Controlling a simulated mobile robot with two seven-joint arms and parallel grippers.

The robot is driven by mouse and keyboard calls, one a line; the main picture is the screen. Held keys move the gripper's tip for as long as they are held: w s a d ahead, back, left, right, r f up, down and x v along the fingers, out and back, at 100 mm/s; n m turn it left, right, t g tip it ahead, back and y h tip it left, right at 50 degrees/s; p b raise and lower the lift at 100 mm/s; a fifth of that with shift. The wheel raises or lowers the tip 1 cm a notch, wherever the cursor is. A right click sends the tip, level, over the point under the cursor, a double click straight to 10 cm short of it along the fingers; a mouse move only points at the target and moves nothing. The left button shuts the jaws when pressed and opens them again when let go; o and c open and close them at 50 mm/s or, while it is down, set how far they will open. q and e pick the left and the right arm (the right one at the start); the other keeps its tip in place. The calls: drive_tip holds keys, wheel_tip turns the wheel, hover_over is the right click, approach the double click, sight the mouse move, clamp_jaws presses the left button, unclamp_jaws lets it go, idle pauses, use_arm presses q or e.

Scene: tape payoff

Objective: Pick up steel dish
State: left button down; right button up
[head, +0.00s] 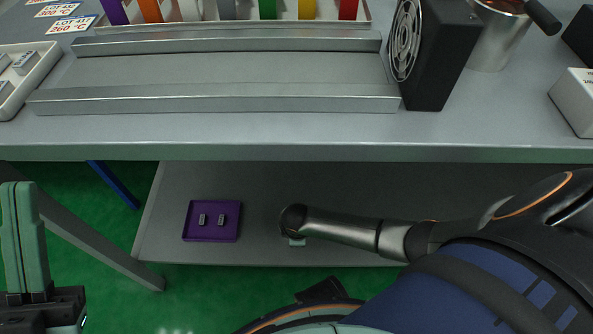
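I cannot make out a steel dish in the head view. My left gripper (22,186) is at the lower left with its pale green fingers side by side. They look shut with nothing between them, over the green floor and apart from the bench. My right arm (500,232) reaches in from the right over the lower shelf. A small pale green piece (297,242) shows under its dark end, possibly a fingertip. The rest of that gripper is hidden, so I cannot tell its state.
A purple tray (210,237) with two small metal parts lies on the lower shelf (172,205). Above is the grey bench top (300,133) with metal rails, coloured tape strips, a black fan box (437,60) and a steel vessel (495,45). A white tray (48,62) is at left.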

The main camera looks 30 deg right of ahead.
drive_tip(key=shift+c, duration=0.3)
clamp_jaws()
idle(1.1)
